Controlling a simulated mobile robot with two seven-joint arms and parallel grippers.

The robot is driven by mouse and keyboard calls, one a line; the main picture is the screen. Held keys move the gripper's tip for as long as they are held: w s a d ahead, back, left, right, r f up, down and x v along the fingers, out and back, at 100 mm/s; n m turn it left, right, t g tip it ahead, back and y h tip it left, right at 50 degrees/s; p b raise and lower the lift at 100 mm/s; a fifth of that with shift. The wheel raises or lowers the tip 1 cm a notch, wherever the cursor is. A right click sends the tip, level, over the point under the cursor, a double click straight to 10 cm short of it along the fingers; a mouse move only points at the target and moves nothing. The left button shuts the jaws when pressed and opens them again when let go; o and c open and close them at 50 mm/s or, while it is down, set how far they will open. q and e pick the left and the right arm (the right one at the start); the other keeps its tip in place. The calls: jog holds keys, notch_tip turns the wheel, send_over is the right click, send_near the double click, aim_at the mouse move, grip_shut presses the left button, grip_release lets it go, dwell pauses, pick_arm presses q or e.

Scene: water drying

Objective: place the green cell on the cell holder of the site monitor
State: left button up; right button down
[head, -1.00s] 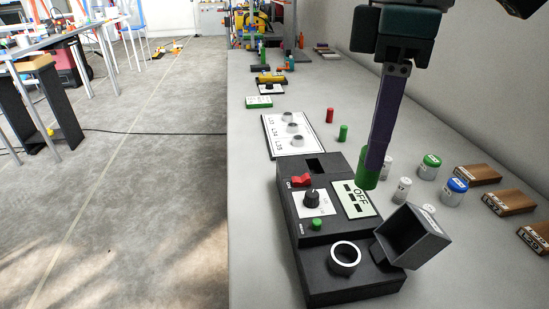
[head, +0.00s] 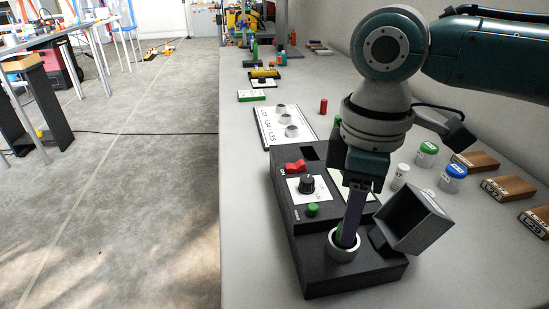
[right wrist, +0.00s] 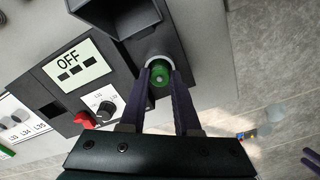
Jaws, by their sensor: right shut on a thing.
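The site monitor (head: 312,277) is a black box on the bench with a red switch, a dark knob and a green button. Its cell holder, a pale ring (head: 344,254), is at the near end beside the tilted black hood (head: 424,222). My right gripper (head: 347,238) points down into the ring, shut on the green cell (right wrist: 160,75). In the right wrist view the cell sits between the fingertips, at the ring's opening; its lower end is hidden. The screen (right wrist: 79,65) reads OFF. Purple finger-like parts (right wrist: 311,155), apparently my left gripper, show at the right wrist view's edge.
Jars with green (head: 429,148) and blue (head: 456,171) lids, a white cell (head: 400,176) and brown labelled blocks (head: 507,189) stand right of the monitor. A white plate with several round sockets (head: 285,127) and a red cell (head: 323,106) lie behind.

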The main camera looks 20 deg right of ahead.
jog(key=c, duration=0.6)
grip_release()
jog(key=shift+f, duration=0.1)
notch_tip(320, 180, up, 11)
jog(key=p, duration=0.3)
jog(key=s+a+f+m+t+y, duration=0.1)
jog(key=s+a+f+t+y, duration=0.15)
jog(key=s+a+f, duration=0.6)
jog(key=s+d+m, duration=0.1)
jog(key=s+m, duration=0.1)
jog(key=s+d+m+h, duration=0.1)
jog(key=s+d+m, duration=0.1)
jog(key=s, duration=0.1)
jog(key=s+d+m+t+h, duration=0.1)
jog(key=s+d+m, duration=0.1)
jog(key=shift+s+d+r, duration=0.15)
jog(key=shift+s+r, duration=0.05)
